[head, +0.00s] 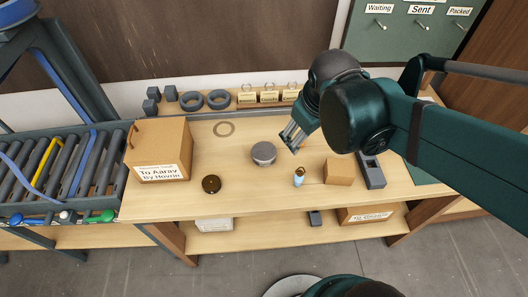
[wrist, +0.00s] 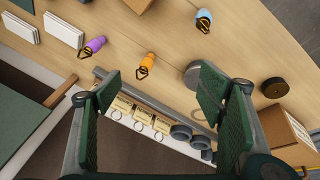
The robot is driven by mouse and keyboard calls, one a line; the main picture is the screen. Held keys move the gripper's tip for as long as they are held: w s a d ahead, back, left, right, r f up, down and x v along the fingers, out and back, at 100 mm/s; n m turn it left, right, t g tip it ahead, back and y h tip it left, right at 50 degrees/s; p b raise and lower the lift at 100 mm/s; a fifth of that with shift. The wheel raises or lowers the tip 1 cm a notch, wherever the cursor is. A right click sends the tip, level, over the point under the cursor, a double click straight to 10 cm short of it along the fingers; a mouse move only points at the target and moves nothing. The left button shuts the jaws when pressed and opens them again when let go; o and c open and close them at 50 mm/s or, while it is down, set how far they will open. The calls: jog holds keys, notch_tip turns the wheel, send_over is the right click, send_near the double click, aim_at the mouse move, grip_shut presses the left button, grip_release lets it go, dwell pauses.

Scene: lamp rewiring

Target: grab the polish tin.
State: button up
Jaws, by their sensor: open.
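Two low round containers stand on the bench, with no readable label on either. One is a grey lidded tin (head: 264,154), near the middle. The other is dark brown (head: 211,184), nearer the front left. I cannot tell for sure which is the polish tin. My gripper (head: 292,138) is open and empty above the bench, to the right of and behind the grey tin. In the wrist view the grey tin (wrist: 191,74) is partly hidden behind the right finger of my gripper (wrist: 160,82). The dark container (wrist: 274,88) lies further right, outside the fingers.
Purple (wrist: 95,45) and orange (wrist: 147,63) bottles show in the wrist view. A cardboard box (head: 159,148) stands left. A rear shelf holds tape rolls (head: 218,99).

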jog(key=w+a+n+g+p, duration=0.1)
jog(key=w+a+n, duration=0.1)
jog(key=a+n, duration=0.1)
jog(key=n+g+h+p, duration=0.35)
jog(key=n+p, duration=0.25)
jog(key=n, duration=0.2)
send_over(263, 151)
jog(key=a, duration=0.2)
jog(key=shift+t, duration=0.35)
jog(key=f, duration=0.7)
jog(key=shift+w+d+f, duration=0.1)
jog(key=shift+d+f, duration=0.1)
jog(key=shift+a+f+n+h, duration=0.25)
jog(key=shift+a+f+n, duration=0.15)
jog(key=shift+a+f, duration=0.25)
jog(key=shift+f, duration=0.1)
jog(key=shift+x, duration=1.25)
